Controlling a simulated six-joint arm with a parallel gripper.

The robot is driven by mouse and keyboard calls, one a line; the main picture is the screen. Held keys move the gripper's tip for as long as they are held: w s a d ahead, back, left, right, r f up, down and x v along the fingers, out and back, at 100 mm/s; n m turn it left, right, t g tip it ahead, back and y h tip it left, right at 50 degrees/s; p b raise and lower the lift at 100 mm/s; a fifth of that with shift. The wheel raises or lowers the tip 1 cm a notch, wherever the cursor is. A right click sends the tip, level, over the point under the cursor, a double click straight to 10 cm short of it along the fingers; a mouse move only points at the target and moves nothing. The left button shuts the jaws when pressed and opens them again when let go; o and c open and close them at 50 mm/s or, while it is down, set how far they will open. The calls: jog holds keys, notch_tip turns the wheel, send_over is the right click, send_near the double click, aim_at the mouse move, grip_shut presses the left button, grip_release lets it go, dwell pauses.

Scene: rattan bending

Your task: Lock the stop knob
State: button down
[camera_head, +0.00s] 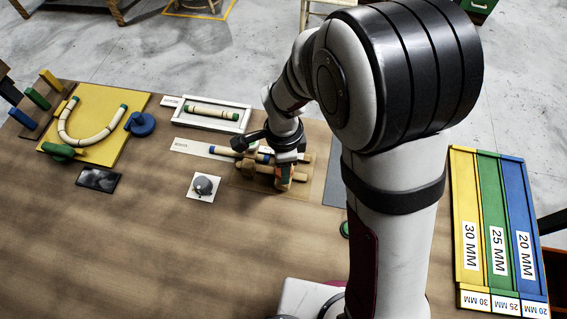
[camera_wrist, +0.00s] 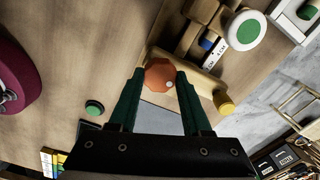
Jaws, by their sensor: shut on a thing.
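The stop knob (camera_wrist: 160,74) is orange and many-sided, with a small white dot near one edge. It sits by the wooden jig (camera_wrist: 174,58), and a bit of its orange (camera_head: 284,184) shows in the head view. My gripper (camera_wrist: 157,80) has its two dark green fingers on either side of the knob, shut on it. In the head view my gripper (camera_head: 288,160) hangs over the jig, and the wrist hides much of it. A pole with a green and white round end (camera_wrist: 248,28) stands close beside the jig in the wrist view.
A yellow board (camera_head: 115,105) with a curved rattan piece lies at the left. A white tray (camera_head: 238,124) with a straight piece is behind the jig. A grey knob on a white plate (camera_head: 216,193) stands to its left. The brown front table area is clear.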

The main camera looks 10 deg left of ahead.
jog(key=shift+c, duration=1.7)
grip_release()
notch_tip(320, 180, up, 16)
jog(key=shift+f, duration=0.1)
jog(key=s+d+f+n+y, duration=0.1)
jog(key=s+d+n, duration=0.7)
jog(key=s+d, duration=0.5)
jog(key=s, duration=0.3)
jog(key=shift+d+y, duration=0.35)
jog(key=shift+y, duration=0.05)
